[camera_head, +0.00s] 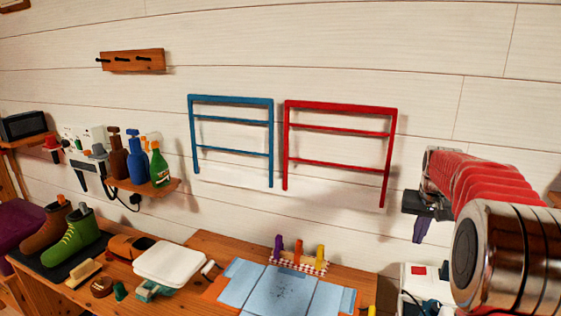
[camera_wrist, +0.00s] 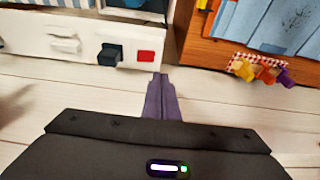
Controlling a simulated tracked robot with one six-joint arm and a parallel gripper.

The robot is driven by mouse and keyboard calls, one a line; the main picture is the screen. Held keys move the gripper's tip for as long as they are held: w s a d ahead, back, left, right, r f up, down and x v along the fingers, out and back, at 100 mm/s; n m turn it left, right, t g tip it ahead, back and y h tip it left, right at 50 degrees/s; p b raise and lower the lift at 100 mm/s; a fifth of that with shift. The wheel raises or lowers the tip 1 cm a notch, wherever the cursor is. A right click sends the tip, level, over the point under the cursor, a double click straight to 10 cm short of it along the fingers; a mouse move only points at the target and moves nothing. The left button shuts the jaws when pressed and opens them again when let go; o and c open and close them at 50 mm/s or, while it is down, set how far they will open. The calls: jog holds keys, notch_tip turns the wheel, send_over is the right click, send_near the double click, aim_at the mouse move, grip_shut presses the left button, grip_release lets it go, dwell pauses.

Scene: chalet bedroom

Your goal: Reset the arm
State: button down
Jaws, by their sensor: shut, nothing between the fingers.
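My arm comes in from the right in the head view, with a red ribbed sleeve and a metal joint. My gripper (camera_head: 419,237) hangs at its end, in front of the white plank wall and above a white cabinet. In the wrist view the two purple fingers of my gripper (camera_wrist: 161,78) are pressed together with nothing between them. They point toward the gap between the white cabinet (camera_wrist: 75,46) and the wooden table (camera_wrist: 200,52). The fingers look apart from both.
Blue (camera_head: 231,119) and red (camera_head: 338,130) racks hang on the wall. Spray bottles (camera_head: 158,165) stand on a shelf. The wall between the racks and my arm is clear.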

jog(key=s+a+r+n+t+y, duration=0.1)
jog(key=s+a+n, duration=0.4)
jog(key=s+a, duration=2.3)
jog(key=s+t, duration=0.1)
jog(key=s, duration=0.2)
jog(key=shift+s+t, duration=0.15)
jog(key=shift+t, duration=0.15)
jog(key=shift+a, duration=0.1)
dwell(0.5)
